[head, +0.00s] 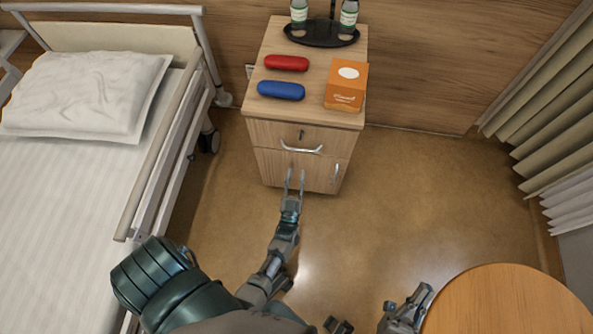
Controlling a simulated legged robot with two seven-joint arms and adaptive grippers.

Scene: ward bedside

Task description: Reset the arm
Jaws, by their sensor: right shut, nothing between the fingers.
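My left arm comes in from the lower left. Its gripper (295,178) points away from me, in front of the bedside cabinet's lower front in the picture. Its two fingers stand apart with nothing between them. My right gripper (424,292) is low in the picture, just left of the round table. It is shut and empty. Part of my right arm is cut off by the bottom edge.
The wooden cabinet (260,137) carries a red case (287,63), a blue case (281,90), an orange box (346,88) and a black tray (322,41) with two bottles. A bed (60,210) is left, a round table (510,305) lower right, curtains (550,85) right. Open floor lies between.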

